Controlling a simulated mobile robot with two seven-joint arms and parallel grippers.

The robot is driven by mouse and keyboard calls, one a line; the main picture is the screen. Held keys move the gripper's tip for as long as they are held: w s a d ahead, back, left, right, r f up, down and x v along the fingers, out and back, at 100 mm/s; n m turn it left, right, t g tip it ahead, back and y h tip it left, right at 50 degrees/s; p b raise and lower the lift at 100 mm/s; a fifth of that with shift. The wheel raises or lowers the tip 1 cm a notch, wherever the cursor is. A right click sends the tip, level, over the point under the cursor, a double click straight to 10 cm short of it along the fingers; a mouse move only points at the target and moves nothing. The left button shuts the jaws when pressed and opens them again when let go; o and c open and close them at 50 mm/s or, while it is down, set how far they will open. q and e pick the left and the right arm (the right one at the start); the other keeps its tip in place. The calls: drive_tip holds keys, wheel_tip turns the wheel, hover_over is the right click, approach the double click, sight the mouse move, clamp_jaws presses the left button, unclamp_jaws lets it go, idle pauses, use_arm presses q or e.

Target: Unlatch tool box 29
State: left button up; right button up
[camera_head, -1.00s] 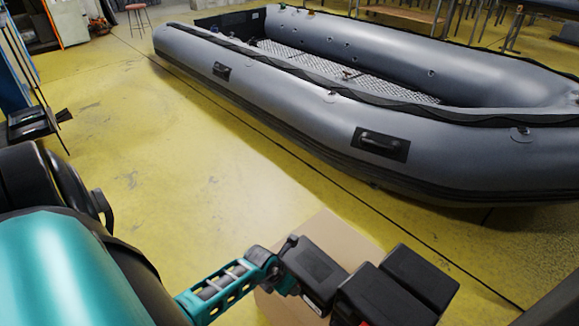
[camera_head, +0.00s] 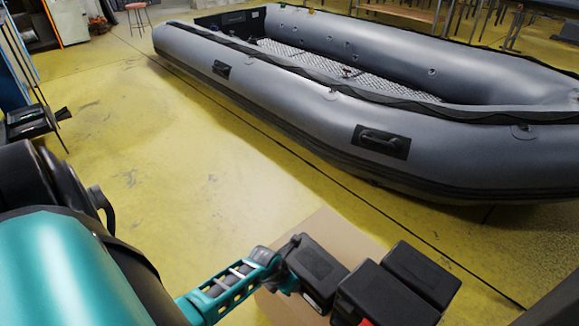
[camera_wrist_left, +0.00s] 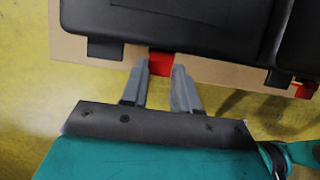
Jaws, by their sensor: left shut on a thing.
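Black tool boxes with red latches sit on a cardboard box. In the left wrist view, the near black tool box (camera_wrist_left: 180,22) fills the top, with a red latch (camera_wrist_left: 160,63) on its front edge. My left gripper (camera_wrist_left: 161,72) has its grey fingertips at either side of this latch and is shut on it. In the head view, my teal left arm (camera_head: 228,287) reaches the left one of three black boxes (camera_head: 318,270). The fingertips are hidden there. I cannot read a number 29 on any box. My right gripper is not in view.
Two more black boxes (camera_head: 385,297) (camera_head: 422,272) stand close on the right. The cardboard box (camera_head: 325,227) supports them. A long grey inflatable boat (camera_head: 290,95) lies behind. The yellow floor (camera_head: 200,190) between is clear.

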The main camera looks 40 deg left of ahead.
use_arm(q)
clamp_jaws()
drive_tip(key=s+f+t+h+b, duration=0.1)
drive_tip(key=s+f+t+b, duration=0.4)
drive_tip(key=t, duration=0.5)
drive_tip(key=shift+a+t+b, duration=0.25)
drive_tip(key=shift+t+b, duration=0.05)
drive_tip(key=shift+b, duration=0.55)
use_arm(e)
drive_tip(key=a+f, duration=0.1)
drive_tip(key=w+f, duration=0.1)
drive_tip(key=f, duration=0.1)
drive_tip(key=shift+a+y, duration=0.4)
use_arm(q)
drive_tip(key=shift+s+f+t, duration=0.1)
drive_tip(key=shift+f+t, duration=0.35)
drive_tip(key=shift+t, duration=0.25)
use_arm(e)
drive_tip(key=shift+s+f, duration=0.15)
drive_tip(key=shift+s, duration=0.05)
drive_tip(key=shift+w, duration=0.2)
